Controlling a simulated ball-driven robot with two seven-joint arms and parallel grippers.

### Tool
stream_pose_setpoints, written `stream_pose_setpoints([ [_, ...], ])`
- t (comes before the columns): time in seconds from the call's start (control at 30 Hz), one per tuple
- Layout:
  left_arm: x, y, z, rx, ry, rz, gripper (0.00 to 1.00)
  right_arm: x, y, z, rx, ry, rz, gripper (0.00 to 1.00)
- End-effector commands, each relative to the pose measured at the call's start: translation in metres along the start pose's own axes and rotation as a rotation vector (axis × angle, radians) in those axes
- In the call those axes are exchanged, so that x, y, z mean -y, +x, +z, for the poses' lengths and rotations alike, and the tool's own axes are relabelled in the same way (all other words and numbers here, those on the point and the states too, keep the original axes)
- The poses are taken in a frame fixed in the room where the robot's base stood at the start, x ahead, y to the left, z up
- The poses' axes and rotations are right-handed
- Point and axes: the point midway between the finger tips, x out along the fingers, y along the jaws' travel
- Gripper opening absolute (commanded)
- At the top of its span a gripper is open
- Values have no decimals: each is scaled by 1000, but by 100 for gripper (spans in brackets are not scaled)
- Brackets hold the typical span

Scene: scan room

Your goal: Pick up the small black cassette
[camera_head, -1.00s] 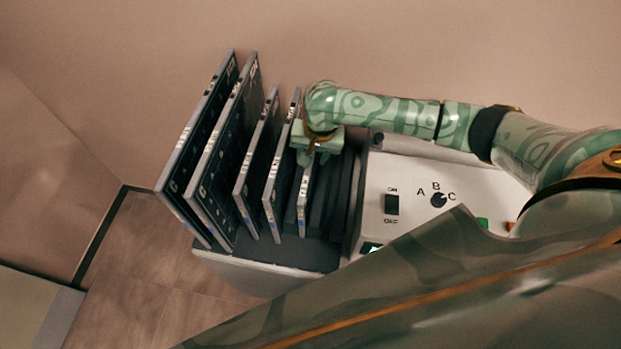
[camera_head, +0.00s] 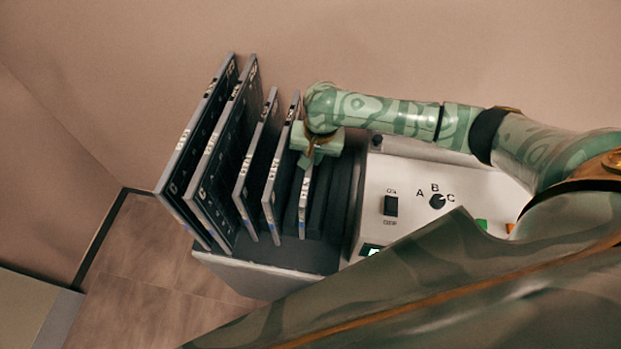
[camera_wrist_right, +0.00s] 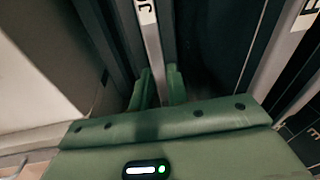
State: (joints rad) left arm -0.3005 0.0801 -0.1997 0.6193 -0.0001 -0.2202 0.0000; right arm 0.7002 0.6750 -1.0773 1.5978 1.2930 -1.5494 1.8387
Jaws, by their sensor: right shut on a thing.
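The small black cassette (camera_head: 303,208) stands upright in the rack, the rightmost of a row of cassettes, with a pale grey edge strip facing out. In the right wrist view its pale edge (camera_wrist_right: 152,50) with a label runs up between the fingers. My right gripper (camera_head: 310,158) is over the cassette's upper end and shut on it; in the right wrist view its two green fingers (camera_wrist_right: 161,88) sit one on each side of the edge. The lower end of the cassette is down in the rack. My left gripper is not in view.
Several other cassettes stand to the left, the nearest a medium one (camera_head: 276,185) close beside. Empty dark slots (camera_head: 338,195) lie to the right in the rack. A white control panel (camera_head: 410,190) with a switch and an A-B-C knob adjoins the rack. A wall stands behind.

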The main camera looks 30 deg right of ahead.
Motion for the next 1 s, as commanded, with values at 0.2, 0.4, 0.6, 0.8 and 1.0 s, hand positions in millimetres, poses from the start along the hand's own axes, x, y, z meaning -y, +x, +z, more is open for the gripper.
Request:
stream_pose_setpoints([
  [0.2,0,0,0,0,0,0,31,2,0,1,1,-5,-5,0],
  [0.4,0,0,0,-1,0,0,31,2,0,1,1,-5,-5,0],
  [0.6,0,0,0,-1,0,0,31,2,0,1,2,-5,-5,0],
  [0.8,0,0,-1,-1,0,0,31,3,-1,1,1,-5,-8,0],
  [1.0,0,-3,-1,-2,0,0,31,4,-8,0,1,-4,-9,0],
])
